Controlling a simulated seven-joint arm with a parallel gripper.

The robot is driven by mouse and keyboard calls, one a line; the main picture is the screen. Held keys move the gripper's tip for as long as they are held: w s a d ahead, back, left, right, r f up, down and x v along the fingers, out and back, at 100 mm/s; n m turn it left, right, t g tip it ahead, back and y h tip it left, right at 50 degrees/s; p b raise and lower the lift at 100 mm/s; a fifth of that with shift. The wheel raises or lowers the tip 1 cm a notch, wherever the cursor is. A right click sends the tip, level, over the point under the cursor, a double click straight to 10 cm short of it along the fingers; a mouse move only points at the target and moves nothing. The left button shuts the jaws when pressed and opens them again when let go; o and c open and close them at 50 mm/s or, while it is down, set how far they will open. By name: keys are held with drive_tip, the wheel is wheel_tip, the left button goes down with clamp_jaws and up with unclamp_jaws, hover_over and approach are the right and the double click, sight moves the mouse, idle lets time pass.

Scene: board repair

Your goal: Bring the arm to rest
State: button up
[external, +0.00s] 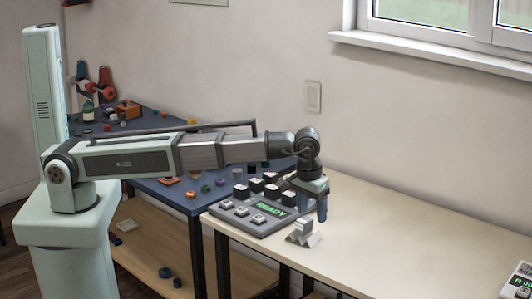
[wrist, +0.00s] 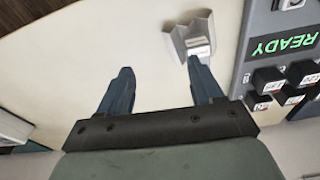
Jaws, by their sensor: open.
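My gripper (external: 318,200) is at the end of my outstretched arm, pointing down above the pale table, just right of the grey board. In the wrist view my gripper (wrist: 162,78) has its two blue fingers apart with nothing between them. The grey board (external: 225,210) carries several white and black blocks and a green display reading READY; it also shows at the right of the wrist view (wrist: 247,55). A small metallic holder (external: 303,239) with a light block stands on the table in front of the board. In the wrist view the holder (wrist: 192,35) is near the right fingertip.
The pale table (external: 420,215) is largely clear to the right. Another device (external: 517,282) with a green display is at its right end. A blue table (external: 150,128) with many small coloured items stands behind my arm. A wall and window bound the back.

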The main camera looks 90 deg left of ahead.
drive_tip(key=s+d+f+m+t, duration=0.3)
drive_tip(key=d+f+m+t, duration=0.15)
drive_tip(key=d+f, duration=1.25)
drive_tip(key=s+a+f+m+g+y, duration=0.15)
drive_tip(key=s+a+f+g, duration=0.45)
drive_tip(key=s+a+f, duration=1.2)
drive_tip(key=s+a+f+g, duration=0.2)
drive_tip(key=s+f, duration=0.1)
drive_tip(key=s, duration=0.6)
drive_tip(key=s+a+f+m+g+h, duration=0.1)
drive_tip(key=s+a+f+g, duration=0.1)
drive_tip(key=s, duration=0.7)
drive_tip(key=s+a+f+m+g+h, duration=0.1)
drive_tip(key=s+f, duration=0.4)
drive_tip(key=s, duration=0.5)
drive_tip(key=shift+a+g, duration=0.65)
drive_tip(key=shift+a, duration=0.05)
drive_tip(key=shift+f, duration=0.1)
